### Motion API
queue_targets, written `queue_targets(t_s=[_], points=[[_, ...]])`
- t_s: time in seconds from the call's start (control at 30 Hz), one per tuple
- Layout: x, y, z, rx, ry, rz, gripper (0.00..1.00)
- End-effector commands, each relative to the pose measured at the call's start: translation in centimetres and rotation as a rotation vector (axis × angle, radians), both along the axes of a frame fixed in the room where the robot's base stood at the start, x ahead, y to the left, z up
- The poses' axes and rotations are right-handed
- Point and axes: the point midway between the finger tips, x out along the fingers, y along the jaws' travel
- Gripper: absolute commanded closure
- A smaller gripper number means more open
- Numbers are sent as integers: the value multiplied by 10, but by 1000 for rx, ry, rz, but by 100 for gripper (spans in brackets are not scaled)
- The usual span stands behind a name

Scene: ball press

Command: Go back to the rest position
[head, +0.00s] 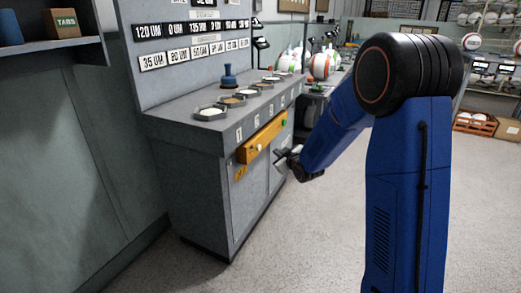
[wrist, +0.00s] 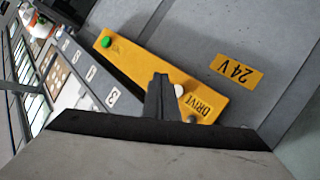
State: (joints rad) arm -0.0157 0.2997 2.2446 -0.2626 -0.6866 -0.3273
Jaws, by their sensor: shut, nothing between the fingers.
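My gripper (head: 281,157) is at the end of my blue arm in the head view, in front of the grey cabinet (head: 215,205). In the wrist view the gripper (wrist: 160,88) shows as dark fingers close together, with nothing seen between them. It points at a yellow panel (head: 262,137) marked DRIVE on the cabinet front. In the wrist view the yellow panel (wrist: 150,70) has a green button (wrist: 106,42) at one end and a pale knob (wrist: 179,90) beside the fingers. I cannot tell whether the fingers touch the panel.
Several shallow dishes (head: 210,113) and a blue-handled stamp (head: 228,78) stand on the cabinet top. A shelf (head: 40,45) with a TABS box (head: 60,22) is at the upper left. Balls (head: 320,66) stand farther back. The floor (head: 310,240) in front is clear.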

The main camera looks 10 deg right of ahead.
Motion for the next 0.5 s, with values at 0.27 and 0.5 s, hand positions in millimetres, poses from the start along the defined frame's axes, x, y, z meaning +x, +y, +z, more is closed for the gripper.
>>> queue_targets(t_s=[0.27,0.5], points=[[0,0,0,0,0,0,100],[-20,-8,19,7,45,-33,100]])
